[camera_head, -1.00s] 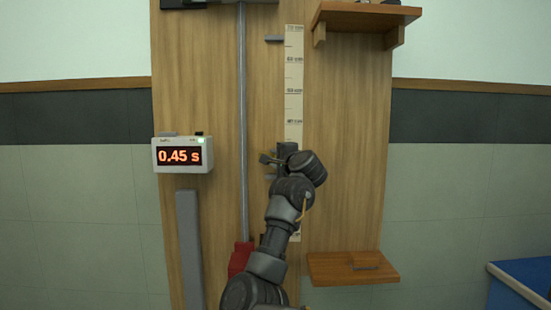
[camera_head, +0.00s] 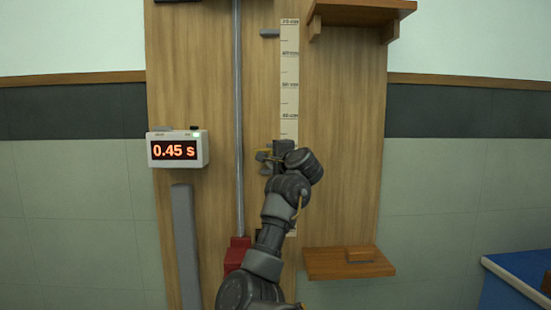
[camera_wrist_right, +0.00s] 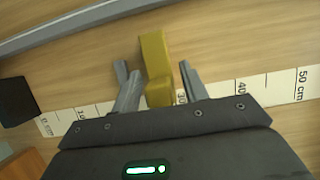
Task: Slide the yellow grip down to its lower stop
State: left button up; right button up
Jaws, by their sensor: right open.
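The yellow grip (camera_wrist_right: 155,65) stands out from the wooden board in the right wrist view, near the 30 cm mark of the scale. My right gripper (camera_wrist_right: 153,72) is open, with one finger on each side of the grip. Gaps show between the fingers and the grip. The lower stop cannot be made out. My left gripper is not in view.
A paper scale (camera_head: 289,70) and a vertical metal rod (camera_head: 238,100) run down the board (camera_head: 345,150). A timer (camera_head: 178,150) reading 0.45 s is at left. Shelves jut out at upper right (camera_head: 360,12) and lower right (camera_head: 335,265). A red block (camera_head: 237,250) sits low on the rod.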

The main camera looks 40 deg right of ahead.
jog(key=v, duration=1)
jog(key=shift+s+b, duration=0.25)
jog(key=shift+b, duration=0.05)
